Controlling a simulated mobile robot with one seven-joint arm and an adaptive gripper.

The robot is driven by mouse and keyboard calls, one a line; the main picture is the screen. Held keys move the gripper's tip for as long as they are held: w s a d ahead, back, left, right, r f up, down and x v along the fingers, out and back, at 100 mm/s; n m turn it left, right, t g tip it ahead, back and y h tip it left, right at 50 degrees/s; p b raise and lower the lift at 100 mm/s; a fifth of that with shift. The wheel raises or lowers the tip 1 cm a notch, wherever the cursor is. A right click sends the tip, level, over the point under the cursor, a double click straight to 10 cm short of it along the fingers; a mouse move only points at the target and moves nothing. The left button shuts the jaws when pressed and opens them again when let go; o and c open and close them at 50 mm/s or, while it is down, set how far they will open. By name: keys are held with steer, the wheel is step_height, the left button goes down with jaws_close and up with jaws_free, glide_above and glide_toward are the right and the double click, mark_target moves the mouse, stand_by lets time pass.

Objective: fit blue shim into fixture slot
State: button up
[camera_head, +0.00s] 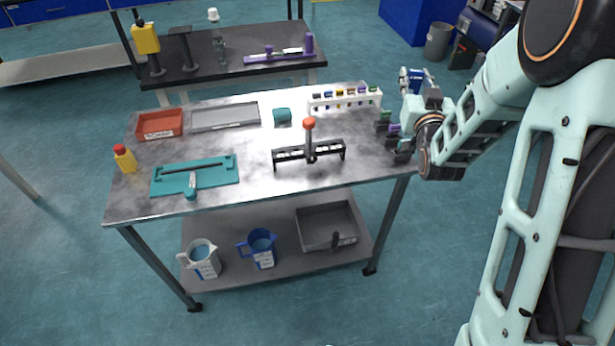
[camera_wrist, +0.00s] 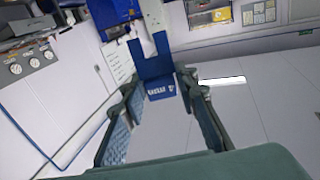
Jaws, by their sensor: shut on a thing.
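My gripper (camera_wrist: 160,90) is shut on the blue shim (camera_wrist: 155,60), which has a label reading "4 mm". In the head view, my gripper (camera_head: 412,86) and the blue shim (camera_head: 421,75) are raised beyond the table's right back corner, clear of the tabletop. A black fixture (camera_head: 290,155) with an upright post and orange knob (camera_head: 309,124) stands at the table's front right. A teal plate (camera_head: 222,183) with a dark slot-like strip lies at the front left. I cannot tell which holds the slot.
A white rack (camera_head: 331,106) with several coloured pieces stands at the back right. A red bin (camera_head: 173,131), grey tray (camera_head: 250,122), teal block (camera_head: 282,117) and yellow bottle (camera_head: 124,160) stand around the table. Small dark pieces (camera_head: 384,124) stand near the right edge.

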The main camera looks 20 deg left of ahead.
steer(key=w+a+f+n+g+y+b, duration=0.1)
steer(key=w+a+f+n+y+b, duration=0.1)
steer(key=a+f+b, duration=0.5)
steer(key=w+a+f+n+g+y+b, duration=0.1)
steer(key=a+f+n+y+b, duration=0.3)
steer(key=a, duration=0.6)
steer(key=s, duration=0.2)
steer(key=s+f+m+b, duration=0.1)
steer(key=s, duration=0.2)
steer(key=s+d+f+m+h, duration=0.1)
steer(key=s, duration=0.2)
steer(key=shift+f, duration=0.15)
steer(key=b, duration=0.1)
glide_above(334, 175)
steer(key=w, duration=0.1)
step_height(334, 175, down, 5)
steer(key=shift+w+a, duration=0.15)
steer(key=f, duration=0.1)
steer(key=s+f+b, duration=0.1)
steer(key=f, duration=0.1)
steer(key=shift+f, duration=0.55)
